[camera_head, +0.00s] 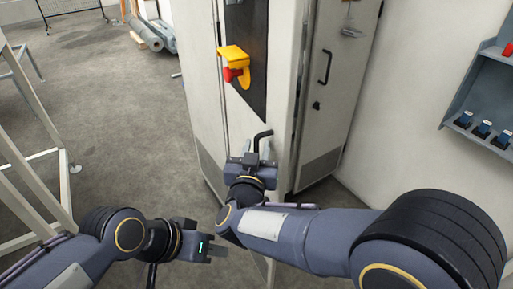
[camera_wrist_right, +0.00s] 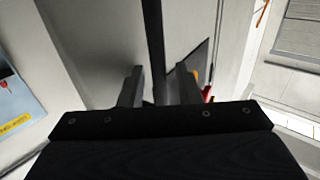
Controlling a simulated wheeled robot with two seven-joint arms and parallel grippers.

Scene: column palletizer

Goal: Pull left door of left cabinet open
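The pale grey cabinet (camera_head: 205,90) stands in the middle of the head view. A black handle (camera_head: 263,136) is on its front, low in the picture. My right gripper (camera_head: 250,158) is at this handle. In the right wrist view the black handle bar (camera_wrist_right: 153,45) runs between the two spread fingers of my right gripper (camera_wrist_right: 160,88), with a gap visible on each side. My left gripper (camera_head: 214,249) is low in the head view, away from the cabinet handles; its finger opening is not clear.
A yellow and red switch (camera_head: 236,66) juts from the cabinet's black panel (camera_head: 246,30). Another door with a black handle (camera_head: 326,67) is to the right. A grey wall rack (camera_head: 482,95) is at far right. A pale frame (camera_head: 40,190) stands at left, with open floor (camera_head: 120,120) beside it.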

